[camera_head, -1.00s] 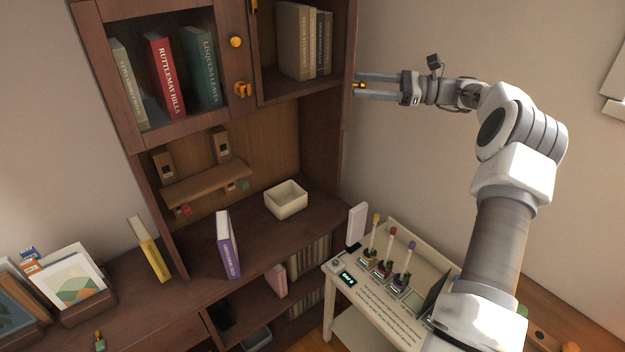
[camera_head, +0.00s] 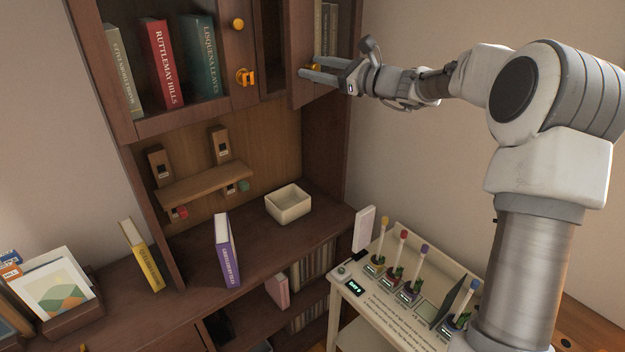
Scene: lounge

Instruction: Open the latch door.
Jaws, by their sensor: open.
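The cabinet has a left glass door (camera_head: 213,117) that is closed, with a round orange knob (camera_head: 238,24) and an orange latch (camera_head: 245,77) on its right edge. To its right, a narrow brown door (camera_head: 301,62) stands ajar at an angle, with a dark gap on its left. My gripper (camera_head: 302,66) reaches in from the right at this door's lower part, with its fingers pointing left. It is open.
Books stand behind the left door and the right one. Below are a cream box (camera_head: 288,204), a purple book (camera_head: 227,250) and a yellow book (camera_head: 141,256). A cream stand (camera_head: 390,318) with several coloured-top tubes is below my arm. The wall closes off the right side.

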